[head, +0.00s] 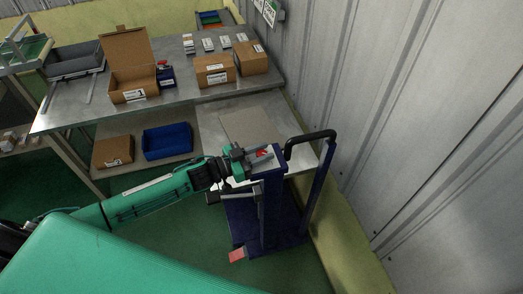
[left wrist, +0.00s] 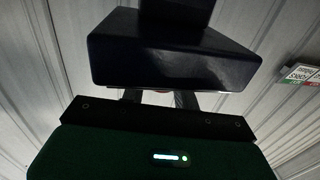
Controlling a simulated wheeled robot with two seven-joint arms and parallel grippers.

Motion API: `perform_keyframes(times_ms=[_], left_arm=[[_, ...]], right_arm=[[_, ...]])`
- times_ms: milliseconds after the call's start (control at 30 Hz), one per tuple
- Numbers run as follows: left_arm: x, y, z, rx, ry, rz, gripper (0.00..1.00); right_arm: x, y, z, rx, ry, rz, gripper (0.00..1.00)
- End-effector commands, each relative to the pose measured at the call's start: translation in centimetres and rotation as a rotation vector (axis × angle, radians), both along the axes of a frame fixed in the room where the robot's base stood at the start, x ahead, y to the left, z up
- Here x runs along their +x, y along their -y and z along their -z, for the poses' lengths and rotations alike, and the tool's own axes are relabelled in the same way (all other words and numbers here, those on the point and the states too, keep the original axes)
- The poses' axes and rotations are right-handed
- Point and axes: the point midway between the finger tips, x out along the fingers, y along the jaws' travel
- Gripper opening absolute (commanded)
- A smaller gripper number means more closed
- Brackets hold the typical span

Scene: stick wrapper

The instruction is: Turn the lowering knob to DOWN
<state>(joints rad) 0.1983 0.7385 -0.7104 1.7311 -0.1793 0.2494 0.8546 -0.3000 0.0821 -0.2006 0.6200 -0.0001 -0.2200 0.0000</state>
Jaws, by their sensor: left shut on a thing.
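The lowering knob (head: 262,153) shows as a small red patch at the top of the dark blue lift post (head: 271,205). My left gripper (head: 258,156) reaches it from the left and is shut on it, with a finger on either side. Most of the knob is hidden by the fingers, so its setting and any DOWN mark cannot be read. In the left wrist view the dark blue post head (left wrist: 158,50) fills the upper middle, and the fingertips of my left gripper (left wrist: 170,98) go in under it. My right gripper is not in view.
The lift has a black curved handle (head: 311,138), a flat platform (head: 240,120) and a red pedal (head: 237,255). The corrugated wall (head: 420,120) is close on the right. A metal workbench (head: 180,75) with cartons stands behind. A blue bin (head: 167,141) lies below it.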

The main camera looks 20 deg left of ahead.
Motion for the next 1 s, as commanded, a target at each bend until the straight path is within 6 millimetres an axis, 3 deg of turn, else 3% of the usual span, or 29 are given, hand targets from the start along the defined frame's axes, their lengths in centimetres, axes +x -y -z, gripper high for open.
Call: perform_keyframes(times_ms=[400,933,967,1000], left_arm=[[0.11,-0.02,-0.03,0.001,0.001,0.15,0.08],[0.07,0.03,-0.02,0.001,0.001,0.169,0.08],[0.07,0.03,-0.02,0.001,0.001,0.169,0.34],[0.07,0.03,-0.01,0.001,0.001,0.169,0.42]], right_arm=[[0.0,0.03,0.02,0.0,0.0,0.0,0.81],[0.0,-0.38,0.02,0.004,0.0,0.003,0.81],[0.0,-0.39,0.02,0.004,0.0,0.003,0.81],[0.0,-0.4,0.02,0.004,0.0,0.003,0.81]])
